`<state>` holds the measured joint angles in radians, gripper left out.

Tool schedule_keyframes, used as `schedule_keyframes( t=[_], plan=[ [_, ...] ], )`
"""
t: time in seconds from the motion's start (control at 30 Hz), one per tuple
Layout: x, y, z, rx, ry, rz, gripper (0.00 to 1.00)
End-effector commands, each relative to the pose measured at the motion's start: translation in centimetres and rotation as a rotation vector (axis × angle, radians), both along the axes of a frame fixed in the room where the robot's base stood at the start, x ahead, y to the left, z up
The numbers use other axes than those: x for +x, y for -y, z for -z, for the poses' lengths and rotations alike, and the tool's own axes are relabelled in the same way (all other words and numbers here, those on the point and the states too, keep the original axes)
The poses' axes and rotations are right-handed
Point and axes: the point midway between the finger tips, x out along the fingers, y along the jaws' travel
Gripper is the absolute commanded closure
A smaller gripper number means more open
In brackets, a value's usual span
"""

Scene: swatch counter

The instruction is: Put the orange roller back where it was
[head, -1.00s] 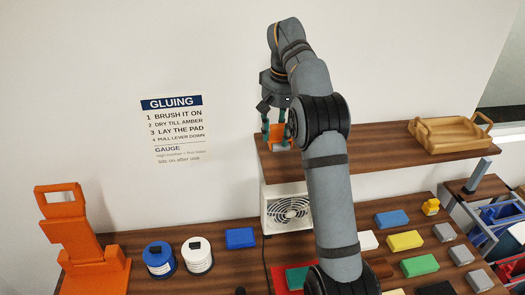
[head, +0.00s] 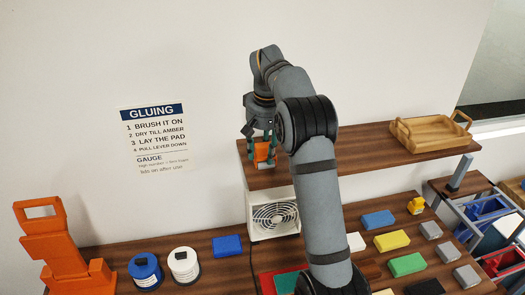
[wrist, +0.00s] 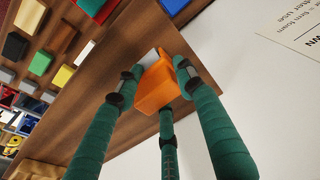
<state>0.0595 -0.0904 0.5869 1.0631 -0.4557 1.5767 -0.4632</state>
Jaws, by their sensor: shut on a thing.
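My gripper (head: 263,151) has green fingers, which are shut on the orange roller (head: 262,153). It holds the roller at the left end of the wooden wall shelf (head: 350,145). In the wrist view the orange roller (wrist: 154,92) looks like an orange block with a grey part beside it, between the fingertips (wrist: 160,88). The shelf board (wrist: 105,80) lies behind it. I cannot tell whether the roller touches the shelf. The fingers hide part of it.
A white fan unit (head: 272,215) sits below the shelf's left end. A wooden tray (head: 430,133) is at the shelf's right. An orange press (head: 60,250), a blue-labelled jar (head: 145,272), a white jar (head: 184,266) and several coloured blocks are on the counter. The shelf's middle is clear.

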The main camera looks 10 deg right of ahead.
Motion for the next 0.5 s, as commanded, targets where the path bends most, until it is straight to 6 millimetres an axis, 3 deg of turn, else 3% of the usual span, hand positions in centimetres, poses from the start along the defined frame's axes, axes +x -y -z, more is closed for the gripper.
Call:
schedule_keyframes(
  t=[0.27,0.3,0.5],
  plan=[
    [-0.27,-0.07,1.18,0.001,-0.016,0.0,0.95],
    [-0.32,-0.06,1.29,0.001,-0.019,0.001,0.61],
    [-0.31,-0.15,1.3,0.003,-0.019,0.0,0.49]
  ],
)
